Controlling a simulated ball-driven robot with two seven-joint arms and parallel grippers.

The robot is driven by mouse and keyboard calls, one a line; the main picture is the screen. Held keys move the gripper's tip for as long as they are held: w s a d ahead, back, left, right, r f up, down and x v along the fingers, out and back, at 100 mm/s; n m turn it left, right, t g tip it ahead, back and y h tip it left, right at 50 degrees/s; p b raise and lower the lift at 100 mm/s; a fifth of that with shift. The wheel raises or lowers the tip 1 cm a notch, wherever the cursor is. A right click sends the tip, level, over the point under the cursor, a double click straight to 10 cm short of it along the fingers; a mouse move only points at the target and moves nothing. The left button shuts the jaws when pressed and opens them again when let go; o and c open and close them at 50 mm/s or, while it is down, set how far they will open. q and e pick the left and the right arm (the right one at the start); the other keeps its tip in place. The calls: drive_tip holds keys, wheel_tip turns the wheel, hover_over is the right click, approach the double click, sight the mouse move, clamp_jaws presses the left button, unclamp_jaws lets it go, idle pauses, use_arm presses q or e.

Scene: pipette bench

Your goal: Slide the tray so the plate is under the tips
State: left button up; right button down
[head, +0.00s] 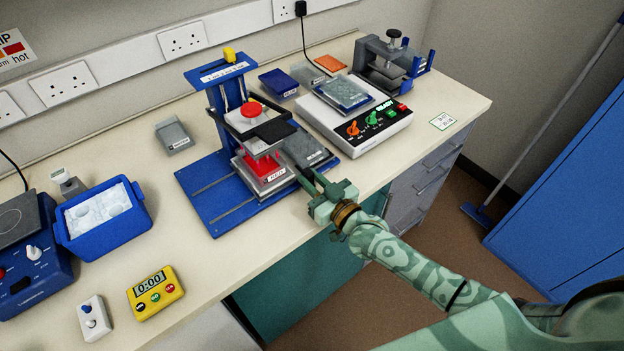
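The blue pipetting stand (207,187) holds a head with a red knob (250,109) and a black block on it. Below the head sits a red and white block (264,172) with a label on its front. A dark grey plate (308,150) lies to the right of that block, apparently on the sliding tray; it is not directly under the head. The tips are hard to make out beneath the head. My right gripper (309,184) is at the front right end of the tray, close to its edge. Whether its fingers touch or grip is unclear. My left gripper is out of view.
A white instrument (362,142) marked READY stands to the right. A blue ice box (108,232), a yellow timer (154,292) and a small white switch box (93,317) are at the left. The bench front (225,262) is clear.

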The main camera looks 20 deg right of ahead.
drive_tip(key=s+a+p, duration=0.1)
drive_tip(key=a, duration=0.3)
drive_tip(key=s+a+p, duration=0.1)
drive_tip(key=s+a, duration=0.1)
drive_tip(key=a, duration=0.2)
drive_tip(key=s+a+p, duration=0.1)
drive_tip(key=a, duration=0.3)
drive_tip(key=shift+s, duration=0.2)
drive_tip(key=shift+f, duration=0.1)
drive_tip(key=c, duration=1.3)
unclamp_jaws()
drive_tip(key=shift+a, duration=0.1)
drive_tip(key=shift+s+a, duration=0.1)
drive_tip(key=shift+s+d, duration=0.1)
drive_tip(key=shift+d, duration=0.1)
drive_tip(key=p+v, duration=0.1)
drive_tip(key=v, duration=1.5)
drive_tip(key=shift+a, duration=0.1)
